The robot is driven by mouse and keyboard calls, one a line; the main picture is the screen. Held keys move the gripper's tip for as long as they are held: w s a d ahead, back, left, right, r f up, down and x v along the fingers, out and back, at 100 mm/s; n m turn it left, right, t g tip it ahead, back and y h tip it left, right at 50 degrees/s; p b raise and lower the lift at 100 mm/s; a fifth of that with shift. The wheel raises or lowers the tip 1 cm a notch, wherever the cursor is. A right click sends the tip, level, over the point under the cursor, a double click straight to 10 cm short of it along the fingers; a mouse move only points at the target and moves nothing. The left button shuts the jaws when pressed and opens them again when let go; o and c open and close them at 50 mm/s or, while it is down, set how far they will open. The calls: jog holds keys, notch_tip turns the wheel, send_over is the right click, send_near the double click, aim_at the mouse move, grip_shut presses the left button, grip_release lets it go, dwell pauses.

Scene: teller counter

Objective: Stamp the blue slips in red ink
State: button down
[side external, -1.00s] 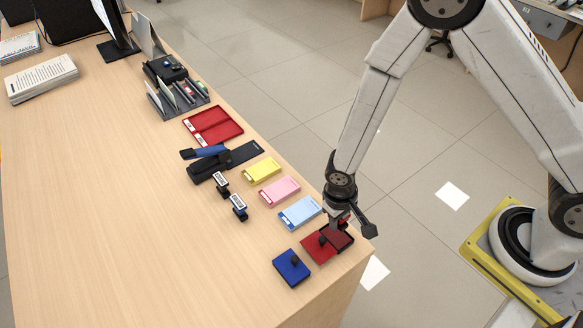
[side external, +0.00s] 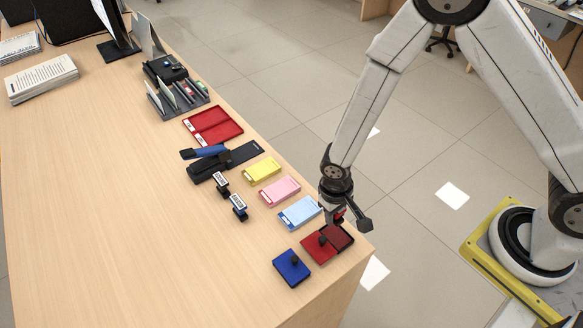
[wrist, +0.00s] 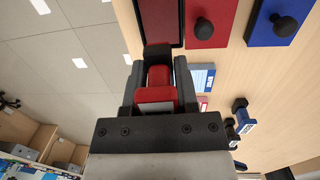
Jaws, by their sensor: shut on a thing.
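My gripper (side external: 337,212) is shut on a red stamp (wrist: 157,98), held above the counter near the open red ink pad (side external: 342,236). The pad shows at the top of the wrist view (wrist: 160,20), just beyond the stamp. The stamp's underside is hidden. The stack of blue slips (side external: 299,212) lies left of my gripper; part of it shows in the wrist view (wrist: 202,78).
The red pad's knobbed lid (side external: 314,252) lies beside it. A blue ink pad (side external: 291,268) has its knobbed lid on. Pink slips (side external: 280,191), yellow slips (side external: 262,170), two other stamps (side external: 238,207), a stapler (side external: 207,168) and a red tray (side external: 213,126) stand farther along.

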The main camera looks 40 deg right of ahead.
send_near(300, 212)
jog(key=shift+s+d+f+y, duration=0.1)
jog(key=shift+s+d+y, duration=0.05)
jog(key=shift+d+y, duration=0.3)
jog(key=shift+f, duration=0.1)
jog(key=shift+f, duration=2.85)
jog(key=shift+f, duration=0.55)
jog(key=shift+r, duration=0.15)
jog(key=shift+r, duration=2.85)
jog(key=shift+s+a, duration=0.1)
